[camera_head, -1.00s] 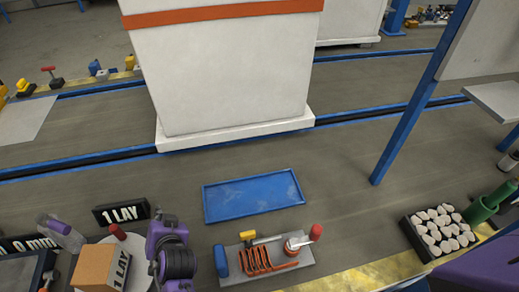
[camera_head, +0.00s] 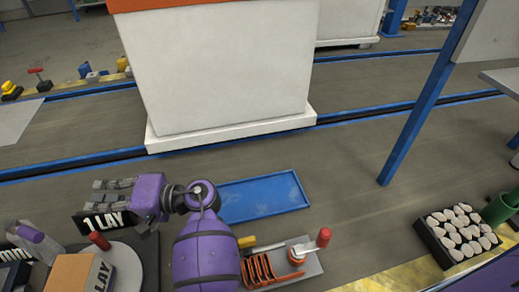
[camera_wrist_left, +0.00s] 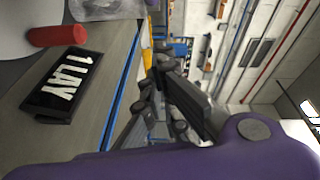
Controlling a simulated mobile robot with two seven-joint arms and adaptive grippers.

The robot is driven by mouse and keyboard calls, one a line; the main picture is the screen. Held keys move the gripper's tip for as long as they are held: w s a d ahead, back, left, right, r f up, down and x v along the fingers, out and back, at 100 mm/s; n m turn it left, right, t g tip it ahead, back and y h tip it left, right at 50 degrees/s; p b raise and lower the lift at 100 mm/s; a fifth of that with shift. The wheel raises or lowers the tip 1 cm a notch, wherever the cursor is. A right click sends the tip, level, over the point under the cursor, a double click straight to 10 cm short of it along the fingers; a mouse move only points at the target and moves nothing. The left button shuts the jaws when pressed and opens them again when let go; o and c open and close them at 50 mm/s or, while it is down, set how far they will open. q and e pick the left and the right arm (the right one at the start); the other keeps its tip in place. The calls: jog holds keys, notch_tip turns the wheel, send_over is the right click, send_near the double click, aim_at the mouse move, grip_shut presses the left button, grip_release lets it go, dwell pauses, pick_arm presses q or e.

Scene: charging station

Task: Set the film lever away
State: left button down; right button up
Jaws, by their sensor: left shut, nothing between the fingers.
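A red-handled lever (camera_head: 99,240) stands upright on a grey round plate (camera_head: 127,265) at the lower left, by a brown box. Its red handle (camera_wrist_left: 56,36) also shows at the top left of the left wrist view. A black "1 LAY" sign (camera_head: 105,222) stands behind it; it shows in the wrist view too (camera_wrist_left: 65,85). My left gripper (camera_head: 112,190) is shut and empty, fingers pointing left, above and behind the sign and apart from the lever. In the wrist view its dark fingers (camera_wrist_left: 172,100) point away from the lever. My right gripper is not in view.
A blue tray (camera_head: 262,197) lies right of my left wrist. A grey plate (camera_head: 318,262) with an orange coil and a red-topped lever (camera_head: 323,238) is partly hidden by my arm. A black crate (camera_head: 430,240) of pale pieces is at right. Open floor lies between.

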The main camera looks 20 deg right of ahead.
aim_at(27, 233)
pick_arm(q)
jog(key=w+a+f, duration=0.1)
jog(key=a, duration=1)
jog(key=shift+a+f, duration=0.15)
jog(key=shift+a, duration=0.1)
jog(key=shift+a, duration=0.1)
